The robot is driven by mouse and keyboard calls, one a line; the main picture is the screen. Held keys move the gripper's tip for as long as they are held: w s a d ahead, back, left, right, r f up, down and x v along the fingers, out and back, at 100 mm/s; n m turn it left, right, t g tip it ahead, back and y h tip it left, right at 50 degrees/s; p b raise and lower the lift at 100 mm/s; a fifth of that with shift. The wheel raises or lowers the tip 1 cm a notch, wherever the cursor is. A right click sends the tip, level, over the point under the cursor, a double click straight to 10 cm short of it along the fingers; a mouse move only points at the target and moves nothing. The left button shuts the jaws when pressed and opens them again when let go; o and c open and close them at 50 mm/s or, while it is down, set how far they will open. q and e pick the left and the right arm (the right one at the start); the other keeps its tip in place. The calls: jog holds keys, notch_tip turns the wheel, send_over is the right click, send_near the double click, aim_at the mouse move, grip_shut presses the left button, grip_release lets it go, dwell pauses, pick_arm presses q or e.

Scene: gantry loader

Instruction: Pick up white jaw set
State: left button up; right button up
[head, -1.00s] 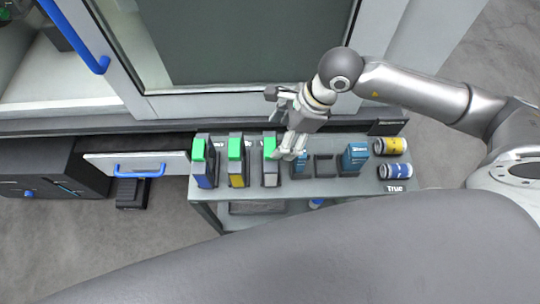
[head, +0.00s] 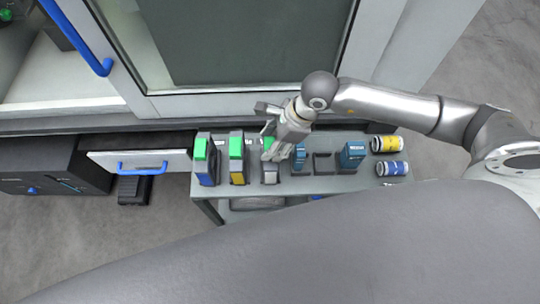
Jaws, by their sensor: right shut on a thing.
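The white jaw set (head: 270,176) is the third green-topped block from the left on the grey cart, with a pale lower face. My right gripper (head: 274,152) reaches over it from behind and is shut on its upper part. The fingers hide much of the block, and only a bit of its green top shows. The block still appears to be at its place in the row; I cannot tell whether it is lifted. My left gripper is not in view.
The cart (head: 207,207) also holds a blue jaw set (head: 206,172) and a yellow jaw set (head: 238,172) at left. Blue boxes (head: 351,155), a yellow can (head: 387,143) and a blue can (head: 392,168) stand at right. A machine door (head: 250,40) is close behind.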

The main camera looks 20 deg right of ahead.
jog(key=c, duration=0.7)
grip_shut()
jog(key=shift+r, duration=0.1)
notch_tip(320, 180, up, 15)
dwell(0.4)
